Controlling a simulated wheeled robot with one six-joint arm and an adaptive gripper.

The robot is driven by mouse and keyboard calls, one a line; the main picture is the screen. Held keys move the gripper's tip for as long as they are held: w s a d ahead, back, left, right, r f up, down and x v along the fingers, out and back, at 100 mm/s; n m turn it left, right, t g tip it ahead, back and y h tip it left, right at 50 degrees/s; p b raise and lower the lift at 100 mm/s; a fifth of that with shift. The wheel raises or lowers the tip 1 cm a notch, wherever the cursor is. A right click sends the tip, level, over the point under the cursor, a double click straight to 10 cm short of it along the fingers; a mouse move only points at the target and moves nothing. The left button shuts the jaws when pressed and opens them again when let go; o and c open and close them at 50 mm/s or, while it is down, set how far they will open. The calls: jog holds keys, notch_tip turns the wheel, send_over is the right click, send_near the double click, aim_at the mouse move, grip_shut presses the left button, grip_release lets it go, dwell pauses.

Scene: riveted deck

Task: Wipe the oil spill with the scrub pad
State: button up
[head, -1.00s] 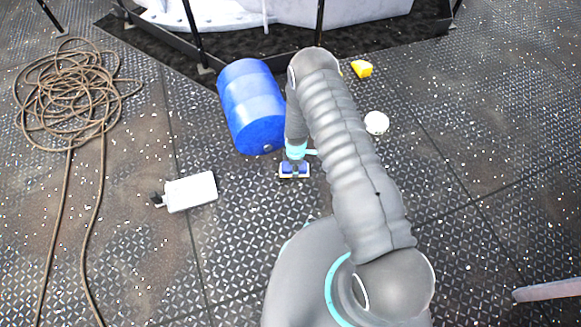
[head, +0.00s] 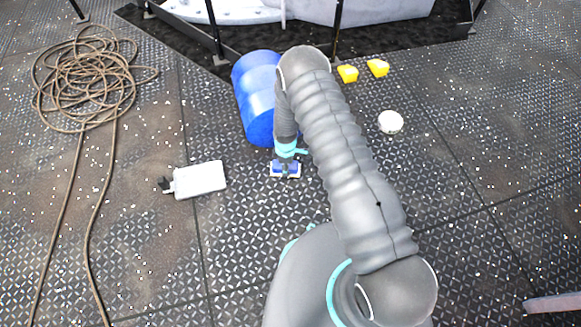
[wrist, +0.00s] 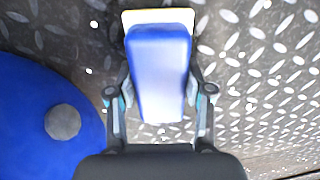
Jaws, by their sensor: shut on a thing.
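The scrub pad (head: 285,170), a blue block on a cream base, is low over the deck in front of the blue drum. In the wrist view the pad (wrist: 160,75) sits between the two fingers of my gripper (wrist: 160,95), which is shut on it. My gripper (head: 286,164) points down in the head view. I cannot tell whether the pad touches the deck. I cannot make out a distinct oil spill; the part of the deck behind my arm and under the pad is hidden.
Two yellow wedges (head: 347,74) (head: 378,68) and a white round object (head: 390,122) are right.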

jog(key=shift+d+r+p, duration=0.1)
jog(key=shift+r+p, duration=1.45)
jog(key=shift+r, duration=2.65)
jog(key=shift+f, duration=0.1)
